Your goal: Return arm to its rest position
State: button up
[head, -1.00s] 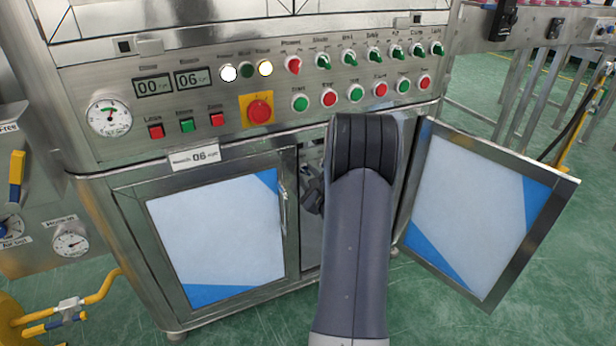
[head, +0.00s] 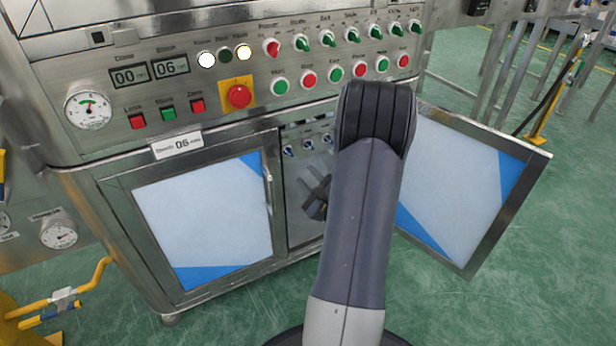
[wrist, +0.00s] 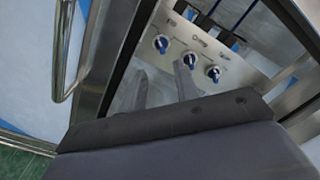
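My arm (head: 358,220) rises in front of the crimping machine in the head view. My gripper (head: 318,197) shows partly at the arm's left side, in front of the open cabinet bay; the arm hides the rest. In the wrist view my gripper (wrist: 160,88) shows two grey fingers spread apart with nothing between them. Behind them is a small inner panel (wrist: 230,92) with blue-and-white knobs, which appear beyond the fingertips. Whether the fingers touch anything cannot be told, but no contact shows.
The control panel (head: 220,120) with buttons and a red emergency stop (head: 239,96) is above. The left cabinet door (head: 205,220) is closed; the right door (head: 465,190) stands open beside my arm. Yellow pipes (head: 75,295) are at lower left. Green floor (head: 520,270) is clear at right.

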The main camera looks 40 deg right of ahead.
aim_at(289, 154)
jog(key=b+x, duration=0.2)
jog(key=x, duration=0.9)
jog(key=shift+b, duration=0.35)
jog(key=shift+s, duration=0.1)
